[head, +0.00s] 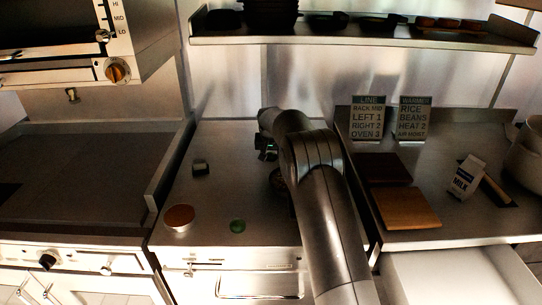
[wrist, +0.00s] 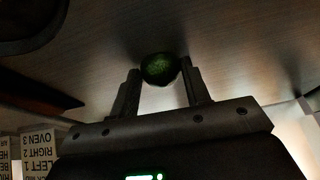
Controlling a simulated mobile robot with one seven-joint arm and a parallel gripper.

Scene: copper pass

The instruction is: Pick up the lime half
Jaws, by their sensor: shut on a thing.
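My gripper (wrist: 159,72) is shut on a dark green, rounded lime half (wrist: 160,69), which sits between the two fingertips in the wrist view. The steel counter (wrist: 228,45) is behind it; I cannot tell for sure whether the lime half touches it. In the head view my gripper (head: 266,150) is over the back part of the middle counter (head: 225,160), and the lime half there is hidden. A separate flat green round thing (head: 238,226) lies near the counter's front, apart from my gripper.
An orange-brown topped round dish (head: 179,217) and a small dark block (head: 200,167) stand on the left of the counter. A dark round thing (head: 279,178) is partly hidden behind my arm. On the right are boards (head: 407,208), a milk carton (head: 467,178) and signs (head: 368,118).

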